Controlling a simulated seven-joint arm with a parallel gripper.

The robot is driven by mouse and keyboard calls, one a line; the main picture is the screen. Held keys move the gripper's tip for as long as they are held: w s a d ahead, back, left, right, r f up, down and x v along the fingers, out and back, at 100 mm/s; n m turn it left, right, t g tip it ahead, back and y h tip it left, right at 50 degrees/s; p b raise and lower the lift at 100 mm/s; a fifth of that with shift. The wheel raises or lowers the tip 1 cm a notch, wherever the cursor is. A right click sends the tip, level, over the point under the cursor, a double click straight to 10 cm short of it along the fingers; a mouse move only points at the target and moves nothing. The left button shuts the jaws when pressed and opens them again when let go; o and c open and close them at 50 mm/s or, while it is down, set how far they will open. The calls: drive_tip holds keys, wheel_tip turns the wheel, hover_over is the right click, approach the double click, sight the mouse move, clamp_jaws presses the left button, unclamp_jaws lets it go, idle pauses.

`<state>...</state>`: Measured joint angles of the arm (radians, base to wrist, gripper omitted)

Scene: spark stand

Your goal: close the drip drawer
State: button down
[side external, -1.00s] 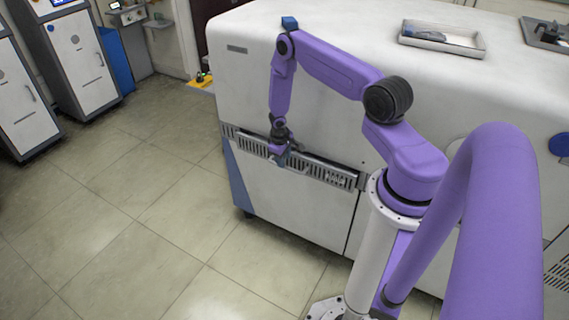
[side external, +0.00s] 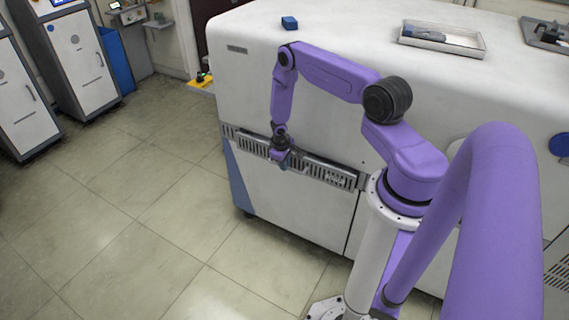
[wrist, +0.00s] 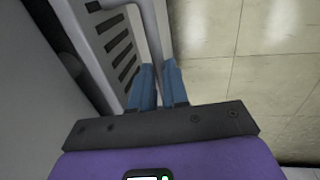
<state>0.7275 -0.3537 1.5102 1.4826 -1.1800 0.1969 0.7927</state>
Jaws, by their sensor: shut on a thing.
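The drip drawer (side external: 325,172) is the grey slotted strip across the front of the white machine. It also shows in the wrist view as a slotted panel (wrist: 117,45). A thin grey handle bar (wrist: 150,45) runs along its outer side. My gripper (side external: 282,165) is at the middle of the strip, pointing down. In the wrist view its blue fingers (wrist: 159,82) lie on either side of the bar and are shut on it. How far the drawer stands out is hard to tell.
The white machine (side external: 290,210) has a broad top with a small blue block (side external: 289,22) and a shallow tray (side external: 441,38) on it. The tiled floor (side external: 150,210) in front of the drawer is clear. Grey cabinets (side external: 75,58) stand at the left.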

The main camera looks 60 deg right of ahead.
drive_tip(key=shift+d, duration=1.75)
drive_tip(key=c, duration=1.1)
unclamp_jaws()
drive_tip(key=a+r, duration=0.1)
drive_tip(key=r, duration=0.4)
drive_tip(key=a+r, duration=0.1)
drive_tip(key=r, duration=0.5)
drive_tip(key=a+r, duration=0.1)
drive_tip(key=r, duration=0.5)
drive_tip(key=shift+a, duration=0.25)
drive_tip(key=shift+r, duration=0.1)
